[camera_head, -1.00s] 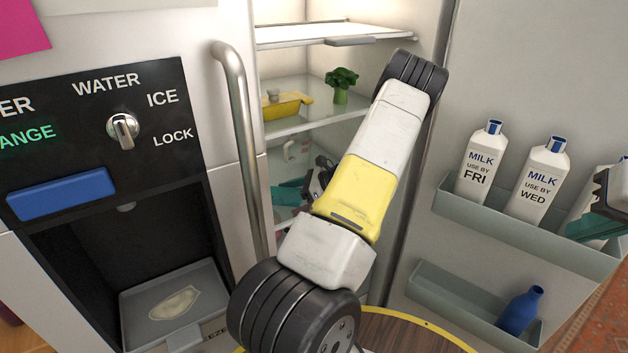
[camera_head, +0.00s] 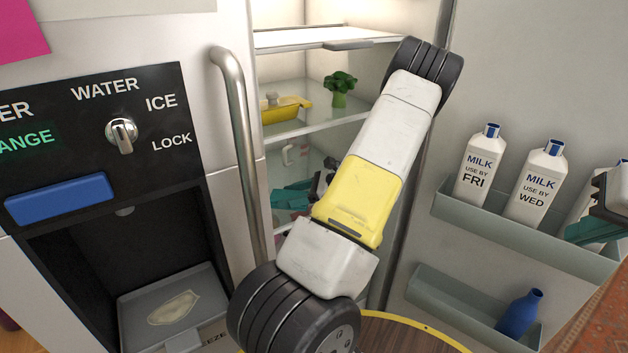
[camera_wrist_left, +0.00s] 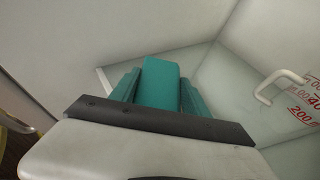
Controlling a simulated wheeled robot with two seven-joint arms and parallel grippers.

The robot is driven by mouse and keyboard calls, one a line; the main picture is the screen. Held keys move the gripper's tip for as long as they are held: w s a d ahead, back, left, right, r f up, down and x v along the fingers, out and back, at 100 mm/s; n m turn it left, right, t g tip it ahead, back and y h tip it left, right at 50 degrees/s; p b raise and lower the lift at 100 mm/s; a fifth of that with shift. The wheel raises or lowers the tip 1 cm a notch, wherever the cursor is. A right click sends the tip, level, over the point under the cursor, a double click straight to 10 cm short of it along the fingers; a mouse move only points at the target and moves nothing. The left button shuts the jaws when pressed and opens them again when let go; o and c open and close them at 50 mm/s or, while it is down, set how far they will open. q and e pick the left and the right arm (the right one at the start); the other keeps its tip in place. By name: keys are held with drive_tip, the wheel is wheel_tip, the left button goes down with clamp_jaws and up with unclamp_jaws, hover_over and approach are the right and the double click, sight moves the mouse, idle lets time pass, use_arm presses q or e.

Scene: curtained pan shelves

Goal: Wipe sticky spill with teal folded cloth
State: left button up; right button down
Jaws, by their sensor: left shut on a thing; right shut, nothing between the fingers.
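My left gripper (camera_head: 291,196) reaches into the open fridge below the glass shelf, partly hidden behind my arm. In the left wrist view its teal fingers are shut on the teal folded cloth (camera_wrist_left: 160,83), which stands out between them in front of a pale wall and a glass surface. I cannot tell whether the cloth touches the glass. A pale, irregular patch (camera_head: 173,307) lies on the dispenser tray (camera_head: 205,283); I cannot tell whether it is the sticky spill. No other spill is visible. My right gripper (camera_head: 592,230) is shut and empty by the door rack.
A measuring jug (camera_wrist_left: 300,100) with red marks stands close right of the cloth. A yellow dish (camera_head: 284,108) and broccoli (camera_head: 340,88) sit on the glass shelf (camera_head: 325,118) above. The door rack (camera_head: 520,228) holds milk cartons; a blue bottle (camera_head: 519,312) leans below.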

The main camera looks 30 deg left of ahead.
use_arm(q)
drive_tip(key=s+d, duration=0.4)
drive_tip(key=d, duration=0.5)
drive_tip(key=s+d, duration=0.5)
drive_tip(key=d, duration=0.3)
drive_tip(key=shift+d, duration=0.35)
drive_tip(key=shift+s, duration=0.1)
